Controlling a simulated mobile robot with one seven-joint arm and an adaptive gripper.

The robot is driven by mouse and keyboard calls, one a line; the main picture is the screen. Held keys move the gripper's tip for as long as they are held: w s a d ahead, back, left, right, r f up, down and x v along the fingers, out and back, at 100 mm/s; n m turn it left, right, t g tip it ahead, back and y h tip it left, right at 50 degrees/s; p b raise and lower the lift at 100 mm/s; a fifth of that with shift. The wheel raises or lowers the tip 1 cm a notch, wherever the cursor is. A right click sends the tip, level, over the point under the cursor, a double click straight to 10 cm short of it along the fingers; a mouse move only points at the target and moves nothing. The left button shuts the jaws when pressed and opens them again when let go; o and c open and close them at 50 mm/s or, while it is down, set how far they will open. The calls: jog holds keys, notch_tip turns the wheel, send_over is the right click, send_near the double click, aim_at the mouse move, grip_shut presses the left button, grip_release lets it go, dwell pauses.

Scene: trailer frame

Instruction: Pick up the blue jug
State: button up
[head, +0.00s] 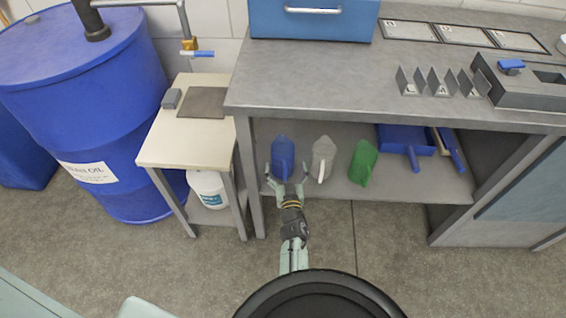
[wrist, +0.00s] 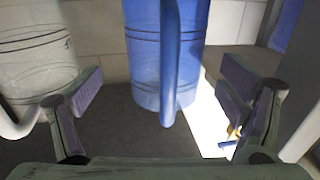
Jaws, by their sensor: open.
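The blue jug (head: 282,153) stands on the lower shelf of the grey workbench, leftmost in a row of three jugs. My gripper (head: 287,180) is open in front of it, one finger to each side of its near face. In the wrist view the blue jug (wrist: 190,55) fills the middle, with its handle facing me between my open fingers (wrist: 163,92). A gap shows between each finger and the jug. Nothing is held.
A clear whitish jug (head: 323,158) stands close to the right of the blue one, then a green jug (head: 362,163). A blue dustpan (head: 405,140) lies farther right. The workbench top (head: 330,85) overhangs the shelf, and its leg (head: 249,180) stands left of the blue jug.

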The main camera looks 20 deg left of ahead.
aim_at(281, 146)
jog(key=x, duration=0.3)
jog(key=b+x, duration=0.1)
jog(key=shift+w+a+r, duration=0.25)
jog(key=shift+a+r, duration=0.05)
jog(key=shift+a, duration=0.1)
jog(key=c, duration=1.2)
jog(key=shift+c, duration=0.4)
jog(key=shift+r, duration=0.15)
